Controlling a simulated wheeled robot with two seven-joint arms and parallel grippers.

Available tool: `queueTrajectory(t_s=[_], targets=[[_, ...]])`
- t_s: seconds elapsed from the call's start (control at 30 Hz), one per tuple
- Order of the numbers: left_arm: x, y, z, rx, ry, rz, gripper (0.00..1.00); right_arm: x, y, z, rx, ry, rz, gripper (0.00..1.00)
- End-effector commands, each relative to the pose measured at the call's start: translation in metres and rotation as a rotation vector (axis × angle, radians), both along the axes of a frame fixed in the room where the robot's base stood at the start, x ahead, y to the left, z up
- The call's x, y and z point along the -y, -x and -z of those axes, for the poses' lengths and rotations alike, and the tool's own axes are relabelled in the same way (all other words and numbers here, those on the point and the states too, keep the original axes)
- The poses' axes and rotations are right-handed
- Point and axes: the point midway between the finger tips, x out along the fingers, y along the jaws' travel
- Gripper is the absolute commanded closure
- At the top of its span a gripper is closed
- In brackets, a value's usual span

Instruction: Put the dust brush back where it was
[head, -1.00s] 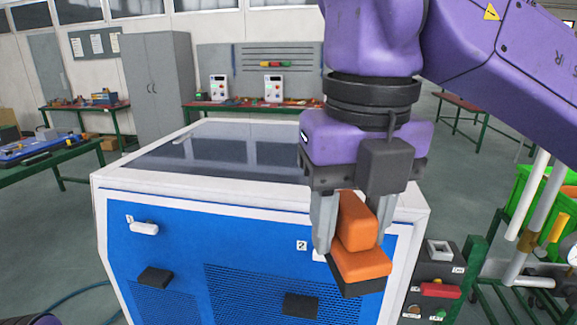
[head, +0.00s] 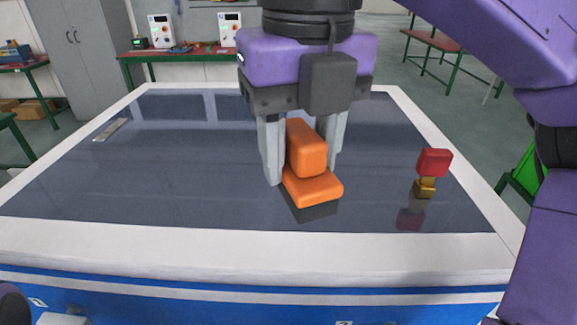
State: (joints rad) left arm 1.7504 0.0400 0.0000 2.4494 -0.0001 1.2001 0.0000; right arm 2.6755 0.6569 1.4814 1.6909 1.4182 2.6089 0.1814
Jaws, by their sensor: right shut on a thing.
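The dust brush (head: 314,187) has an orange handle and base with a dark underside. My right gripper (head: 303,160) is shut on its handle. The brush is over the dark glossy top (head: 200,190) of the white and blue generator, near its front middle. I cannot tell whether its underside touches the top or hangs just above it. My left gripper is not in view; only a dark bit of my own body shows at the lower left corner.
A red-capped brass piece (head: 430,170) stands on the generator top at the right. A flat light strip (head: 110,130) lies at the far left of the top. Most of the top is clear. Workbenches (head: 180,54) and a grey cabinet (head: 85,50) stand behind.

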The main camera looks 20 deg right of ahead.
Motion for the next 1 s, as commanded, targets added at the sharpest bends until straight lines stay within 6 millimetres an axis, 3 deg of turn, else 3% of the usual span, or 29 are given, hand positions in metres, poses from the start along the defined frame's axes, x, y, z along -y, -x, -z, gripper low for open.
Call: queueTrajectory(t_s=[0.17,0.37,0.53,0.8,1.0], targets=[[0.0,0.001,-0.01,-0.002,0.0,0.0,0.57,0.013,-0.015,0.006,-0.002,-0.002,0.001,0.92],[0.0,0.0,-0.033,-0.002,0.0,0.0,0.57,0.047,-0.071,0.033,-0.009,-0.004,0.003,0.92],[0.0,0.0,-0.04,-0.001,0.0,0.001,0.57,0.067,-0.101,0.073,-0.011,-0.001,0.0,0.92],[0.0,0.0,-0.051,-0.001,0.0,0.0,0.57,0.081,-0.121,0.107,-0.01,-0.001,0.0,0.92],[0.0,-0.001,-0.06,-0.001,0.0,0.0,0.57,0.08,-0.119,0.133,-0.006,-0.001,-0.001,0.92]])
